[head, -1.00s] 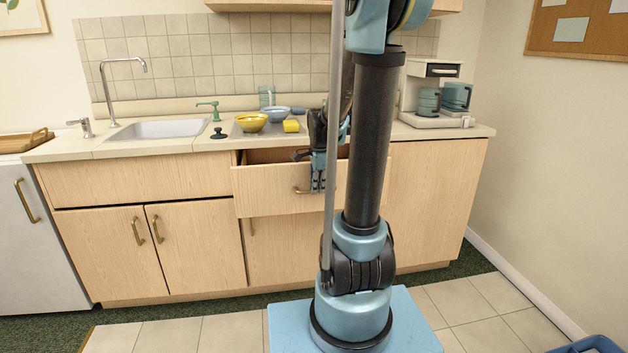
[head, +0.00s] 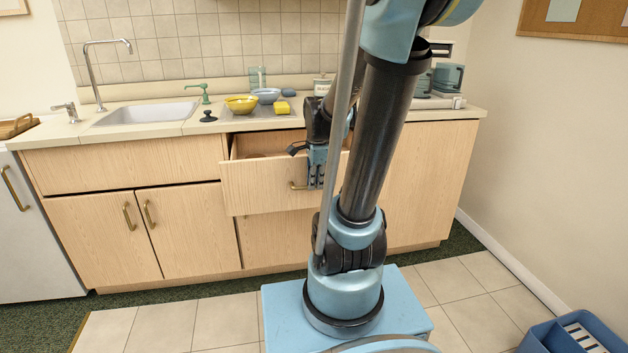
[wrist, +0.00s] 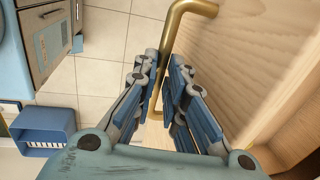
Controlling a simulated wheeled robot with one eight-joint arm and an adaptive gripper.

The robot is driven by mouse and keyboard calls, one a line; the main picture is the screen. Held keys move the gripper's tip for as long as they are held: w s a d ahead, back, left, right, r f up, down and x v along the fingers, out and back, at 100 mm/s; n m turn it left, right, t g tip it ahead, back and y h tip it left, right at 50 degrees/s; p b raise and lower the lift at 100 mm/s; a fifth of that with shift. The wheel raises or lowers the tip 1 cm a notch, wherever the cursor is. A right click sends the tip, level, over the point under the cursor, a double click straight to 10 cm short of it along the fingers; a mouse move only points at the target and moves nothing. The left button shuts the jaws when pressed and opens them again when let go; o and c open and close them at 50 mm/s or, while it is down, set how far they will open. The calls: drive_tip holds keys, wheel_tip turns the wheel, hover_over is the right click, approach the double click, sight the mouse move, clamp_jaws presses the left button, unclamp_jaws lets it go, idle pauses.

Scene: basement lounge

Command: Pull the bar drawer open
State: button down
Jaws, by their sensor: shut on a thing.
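The bar drawer (head: 262,188) has a pale wood front and stands partly open below the counter, with a strip of its inside visible. Its brass handle (head: 297,186) is on the front and is partly covered by my gripper (head: 316,168). In the wrist view the handle (wrist: 165,48) runs between the two blue-padded fingers of my gripper (wrist: 167,78), which is shut on it. My arm hides the right part of the drawer.
A blue crate (head: 545,340) stands on the floor at lower right. Tiled floor in front of the cabinets is clear.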

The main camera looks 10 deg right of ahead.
drive_tip(key=c, duration=1.7)
unclamp_jaws()
drive_tip(key=shift+o, duration=0.2)
drive_tip(key=shift+r, duration=0.15)
wheel_tip(320, 180, up, 12)
drive_tip(key=s, duration=0.2)
drive_tip(key=shift+f, duration=0.25)
drive_tip(key=s+f+n, duration=1.4)
drive_tip(key=n, duration=0.4)
drive_tip(key=shift+s+a, duration=0.15)
